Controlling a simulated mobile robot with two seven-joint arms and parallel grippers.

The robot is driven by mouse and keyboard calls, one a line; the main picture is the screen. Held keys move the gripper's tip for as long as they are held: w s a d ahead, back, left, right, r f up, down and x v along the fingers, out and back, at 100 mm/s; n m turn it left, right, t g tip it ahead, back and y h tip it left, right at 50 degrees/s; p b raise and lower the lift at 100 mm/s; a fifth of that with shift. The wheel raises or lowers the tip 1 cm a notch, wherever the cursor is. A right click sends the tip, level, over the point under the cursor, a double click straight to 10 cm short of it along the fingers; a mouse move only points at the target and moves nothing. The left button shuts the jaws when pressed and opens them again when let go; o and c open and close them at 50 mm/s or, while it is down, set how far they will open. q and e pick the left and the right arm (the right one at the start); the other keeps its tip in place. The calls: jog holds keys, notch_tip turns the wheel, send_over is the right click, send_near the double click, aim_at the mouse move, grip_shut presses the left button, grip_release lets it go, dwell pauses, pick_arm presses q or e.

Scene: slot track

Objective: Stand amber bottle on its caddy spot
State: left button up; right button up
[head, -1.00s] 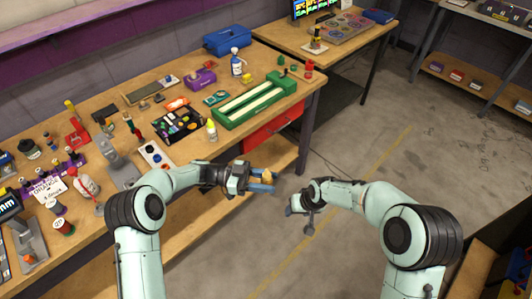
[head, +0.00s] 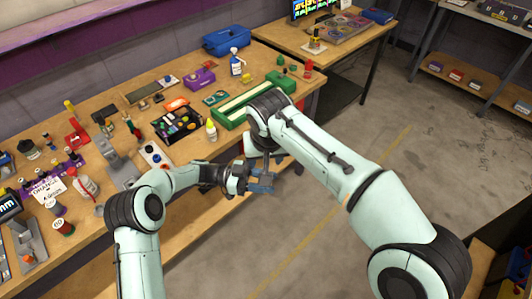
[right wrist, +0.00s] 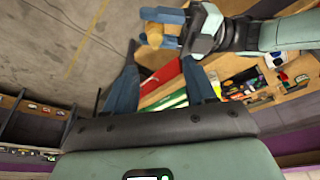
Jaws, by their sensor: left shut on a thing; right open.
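My left gripper (head: 262,183) is in front of the bench edge, over the floor. Its blue fingers are shut on a small amber object, probably the amber bottle (right wrist: 154,40), of which only a rounded amber end shows in the right wrist view. In the head view now I cannot make it out. My right gripper (right wrist: 162,88) is open and empty, its fingers wide apart, near the left gripper; in the head view it is mostly hidden by its own arm. A purple stand (head: 40,184) with small bottles and a sign is at the bench's left; I cannot tell if it is the caddy.
The green slot track (head: 228,118) lies at the bench's right end, partly covered by my right arm. A white bottle with a yellow cap (head: 211,131) stands left of it. A red drawer (right wrist: 160,76) is below the bench. The floor (head: 430,130) to the right is clear.

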jog(key=x, duration=0.9)
jog(key=shift+w+f, duration=0.1)
jog(key=shift+f, duration=0.3)
jog(key=shift+a, duration=0.1)
grip_shut()
pick_arm(q)
jog(key=o, duration=0.9)
jog(key=shift+o, duration=1.2)
